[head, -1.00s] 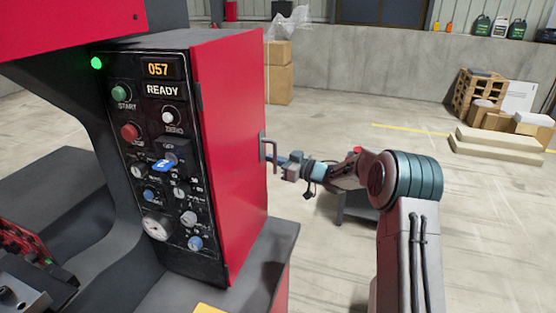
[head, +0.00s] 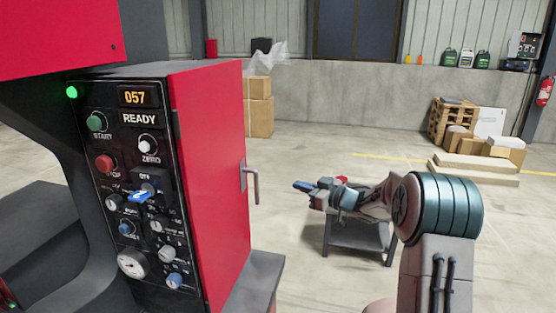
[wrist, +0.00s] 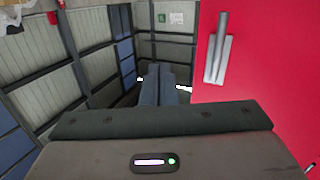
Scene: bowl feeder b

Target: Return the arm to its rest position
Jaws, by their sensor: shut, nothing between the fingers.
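My gripper (head: 305,187) is at the end of my arm, right of the red control cabinet (head: 212,170) and apart from its handle (head: 251,182). Its blue-grey fingers point left, toward the cabinet side. In the wrist view the fingers (wrist: 164,85) are together with nothing between them. The red cabinet side (wrist: 255,60) and its grey handle (wrist: 218,50) fill the right of the wrist view. My arm is bent at the elbow and reaches left from the right of the head view.
A small grey table (head: 355,238) stands behind and below my arm. The cabinet's front panel (head: 135,190) has knobs, a blue key-like tag (head: 143,196) and a lit READY display (head: 139,118). Boxes and pallets (head: 470,130) stand far right. The floor between is open.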

